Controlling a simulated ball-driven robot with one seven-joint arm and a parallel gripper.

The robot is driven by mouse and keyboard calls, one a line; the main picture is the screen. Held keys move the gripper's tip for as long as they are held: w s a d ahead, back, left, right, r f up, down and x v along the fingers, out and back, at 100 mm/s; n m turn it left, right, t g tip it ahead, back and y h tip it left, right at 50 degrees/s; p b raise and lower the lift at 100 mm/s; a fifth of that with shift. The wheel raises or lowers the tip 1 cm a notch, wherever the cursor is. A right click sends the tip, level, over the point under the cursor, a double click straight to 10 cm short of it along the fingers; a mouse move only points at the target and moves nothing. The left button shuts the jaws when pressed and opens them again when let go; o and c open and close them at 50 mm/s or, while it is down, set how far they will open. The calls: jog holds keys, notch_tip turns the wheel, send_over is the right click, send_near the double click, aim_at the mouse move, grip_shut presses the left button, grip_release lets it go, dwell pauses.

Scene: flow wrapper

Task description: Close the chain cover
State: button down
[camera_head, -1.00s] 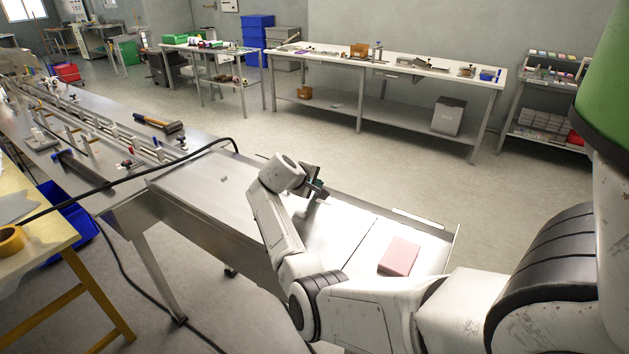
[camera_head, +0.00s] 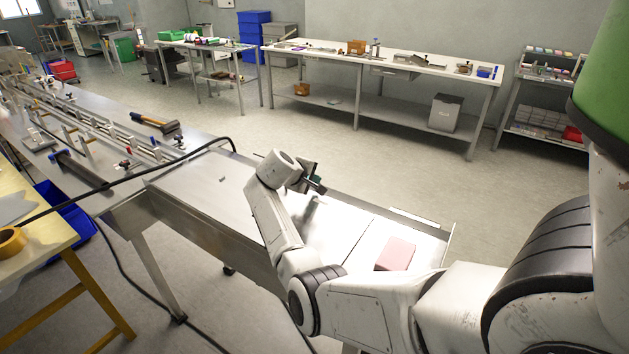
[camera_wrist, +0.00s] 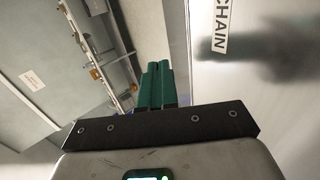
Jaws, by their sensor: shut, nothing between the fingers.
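In the wrist view a shiny metal panel (camera_wrist: 285,100) fills the right side and carries a white label reading CHAIN; I take it for the chain cover. A blurred dark reflection shows on it. My gripper (camera_wrist: 157,68) has green fingers pressed together with nothing between them, just left of the panel. I cannot tell whether they touch it. In the head view my gripper (camera_head: 316,186) is partly hidden behind my wrist, above the steel machine deck (camera_head: 215,200). How far the cover stands open cannot be told.
A pink block (camera_head: 396,254) lies on the deck's right part. A black cable (camera_head: 110,185) crosses the machine's left side. A white-topped bench (camera_head: 420,68) stands behind, with open floor between.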

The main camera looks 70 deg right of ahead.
notch_tip(320, 180, up, 12)
jog(key=shift+f+b, duration=0.15)
jog(key=shift+b, duration=0.2)
jog(key=shift+a, duration=0.1)
